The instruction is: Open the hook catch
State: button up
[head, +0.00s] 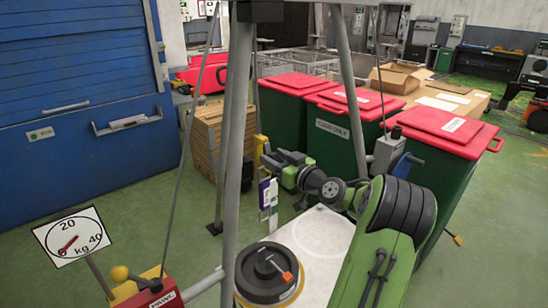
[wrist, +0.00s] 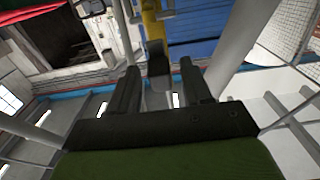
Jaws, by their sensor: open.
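In the wrist view my gripper (wrist: 159,70) has its two dark fingers apart. A dark grey block (wrist: 158,58) shows between them, in line with a yellow upright bar (wrist: 153,22). This may be the hook catch, but I cannot make out a hook shape or tell whether the fingers touch it. In the head view my gripper (head: 272,160) is at the end of my green and black arm, beside a yellow piece (head: 260,147) that it partly covers. The catch itself cannot be clearly made out there.
Grey poles (head: 236,130) stand close to my arm. Green bins with red lids (head: 335,130) stand behind and right. A dial sign (head: 72,237) and red lever box (head: 150,295) are at lower left.

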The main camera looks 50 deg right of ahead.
jog(key=shift+w, duration=0.35)
jog(key=shift+c, duration=0.3)
grip_shut()
